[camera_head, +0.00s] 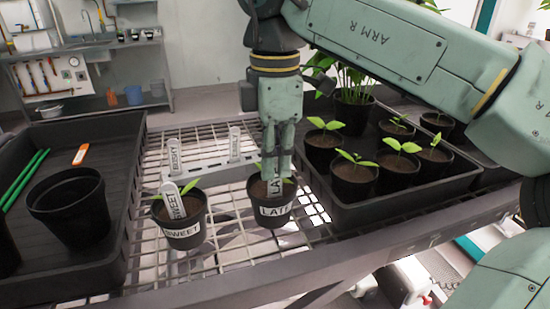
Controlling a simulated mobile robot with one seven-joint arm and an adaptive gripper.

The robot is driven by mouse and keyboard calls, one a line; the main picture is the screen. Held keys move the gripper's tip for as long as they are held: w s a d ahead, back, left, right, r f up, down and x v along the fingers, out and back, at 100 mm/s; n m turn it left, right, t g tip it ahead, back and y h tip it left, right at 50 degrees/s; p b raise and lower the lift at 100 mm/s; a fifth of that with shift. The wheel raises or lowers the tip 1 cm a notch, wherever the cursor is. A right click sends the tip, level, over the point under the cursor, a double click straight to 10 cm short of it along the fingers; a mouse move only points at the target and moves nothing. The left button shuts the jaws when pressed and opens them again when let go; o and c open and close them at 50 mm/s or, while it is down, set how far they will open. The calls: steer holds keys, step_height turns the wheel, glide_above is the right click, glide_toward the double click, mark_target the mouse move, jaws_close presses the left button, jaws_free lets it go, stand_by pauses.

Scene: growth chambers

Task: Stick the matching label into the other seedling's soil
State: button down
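A black pot marked LATE (270,208) stands on the wire shelf, with a small green seedling (288,181) mostly hidden behind my gripper. My gripper (276,176) points straight down over this pot, its fingers close together around a white label (276,187) on which the letters LA show. The label's lower end is at the soil inside the pot; I cannot tell how deep it goes. To the left, a pot marked SWEET (183,233) holds a seedling (188,187) and an upright, slightly tilted label reading SWEET (171,201).
Two more white labels, one reading BERRY (174,156) and another (234,142), stand in a holder behind the pots. A black tray (118,200) at left holds empty-looking pots, green sticks and an orange-white tool. A right tray (345,214) holds several seedlings close to my arm.

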steer(key=c, duration=1.7)
jaws_free()
steer(key=shift+r, duration=0.1)
